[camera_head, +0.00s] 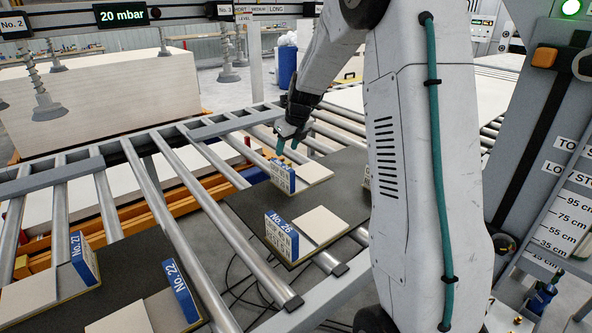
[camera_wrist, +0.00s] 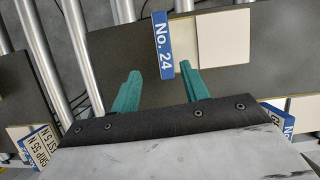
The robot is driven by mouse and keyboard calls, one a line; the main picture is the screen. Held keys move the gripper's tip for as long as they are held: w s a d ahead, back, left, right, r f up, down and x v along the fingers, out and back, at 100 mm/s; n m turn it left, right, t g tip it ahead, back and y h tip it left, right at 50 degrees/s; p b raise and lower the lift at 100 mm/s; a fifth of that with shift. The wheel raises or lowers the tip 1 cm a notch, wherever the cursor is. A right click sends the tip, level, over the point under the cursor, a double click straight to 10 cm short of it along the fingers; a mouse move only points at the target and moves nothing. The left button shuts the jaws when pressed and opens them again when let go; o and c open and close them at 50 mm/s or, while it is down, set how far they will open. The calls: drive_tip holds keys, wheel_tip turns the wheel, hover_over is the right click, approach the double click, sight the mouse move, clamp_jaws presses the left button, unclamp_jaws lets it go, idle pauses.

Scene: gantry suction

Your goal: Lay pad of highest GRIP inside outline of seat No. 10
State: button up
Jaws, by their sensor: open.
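Several cream pads with upright blue number tags lie on dark mats on a roller bed. My gripper (camera_head: 288,145) is open and empty, just above the tag of one pad (camera_head: 312,172). In the wrist view, my open fingers (camera_wrist: 160,75) reach towards the No. 24 tag (camera_wrist: 162,42), whose cream pad (camera_wrist: 224,38) lies to the right. The No. 26 pad (camera_head: 319,226) is nearer, and the No. 27 (camera_head: 83,259) and No. 22 (camera_head: 181,290) tags stand at lower left. A tag reading GRIP 55 N (camera_wrist: 38,147) shows at lower left of the wrist view. No seat No. 10 is visible.
Bare rollers (camera_head: 187,205) with gaps lie between the mats. Suction cups (camera_head: 47,108) hang at left below a beam with a 20 mbar display (camera_head: 122,14). A grey post with a cm scale (camera_head: 566,215) stands at right. My arm hides part of the bed.

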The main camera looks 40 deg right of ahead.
drive_tip(key=s+a+r+n+g, duration=0.1)
drive_tip(key=s+a+r+n, duration=0.4)
drive_tip(key=s+a+n, duration=0.25)
drive_tip(key=s+a+r+n, duration=0.6)
drive_tip(key=s+a+n, duration=0.1)
drive_tip(key=s+n, duration=0.15)
drive_tip(key=s+a+n+g, duration=0.1)
drive_tip(key=s+a+n, duration=0.2)
drive_tip(key=s+n, duration=0.6)
drive_tip(key=s+a+f+n+g, duration=0.1)
drive_tip(key=s+a+n, duration=0.3)
drive_tip(key=s+n, duration=0.6)
drive_tip(key=s, duration=0.5)
drive_tip(key=shift+s+f, duration=0.2)
